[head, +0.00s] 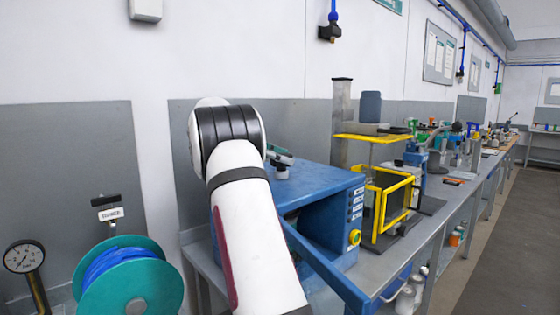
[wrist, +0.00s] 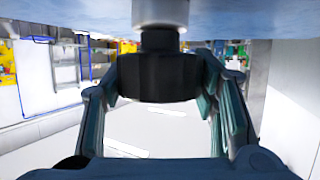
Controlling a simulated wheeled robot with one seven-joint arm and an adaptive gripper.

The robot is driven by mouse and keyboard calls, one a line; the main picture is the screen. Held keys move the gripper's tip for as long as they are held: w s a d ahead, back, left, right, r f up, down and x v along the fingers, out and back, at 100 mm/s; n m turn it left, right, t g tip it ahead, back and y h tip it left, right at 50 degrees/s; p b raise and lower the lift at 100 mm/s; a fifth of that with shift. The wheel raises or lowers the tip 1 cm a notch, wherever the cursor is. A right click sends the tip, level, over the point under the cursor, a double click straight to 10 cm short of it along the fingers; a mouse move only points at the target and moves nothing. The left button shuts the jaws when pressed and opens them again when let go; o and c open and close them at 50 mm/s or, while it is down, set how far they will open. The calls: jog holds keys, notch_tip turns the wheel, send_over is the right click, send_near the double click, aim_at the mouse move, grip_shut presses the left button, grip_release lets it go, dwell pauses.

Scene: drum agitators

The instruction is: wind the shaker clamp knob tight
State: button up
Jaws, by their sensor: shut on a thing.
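In the wrist view a dark, thick knob (wrist: 157,78) hangs below a pale grey cylinder (wrist: 160,12), close to a blue surface at the top. My gripper (wrist: 159,88) has one teal finger on each side of the knob and is shut on it. The exact contact of the finger pads is hard to see. In the head view my white arm reaches over the blue shaker machine (head: 338,183) and hides part of it. The knob cannot be made out there, and my gripper is mostly hidden behind the arm.
A teal reel (head: 130,285) with blue hose and a pressure gauge (head: 24,257) stand at the left. A yellow-framed guard (head: 392,205) stands right of the machine on the grey bench (head: 440,205). The floor (head: 500,220) at the right is clear.

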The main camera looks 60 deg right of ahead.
jog(key=shift+s+f, duration=0.1)
jog(key=o, duration=1.2)
jog(key=shift+d, duration=0.1)
jog(key=shift+c, duration=0.2)
jog(key=v, duration=1.2)
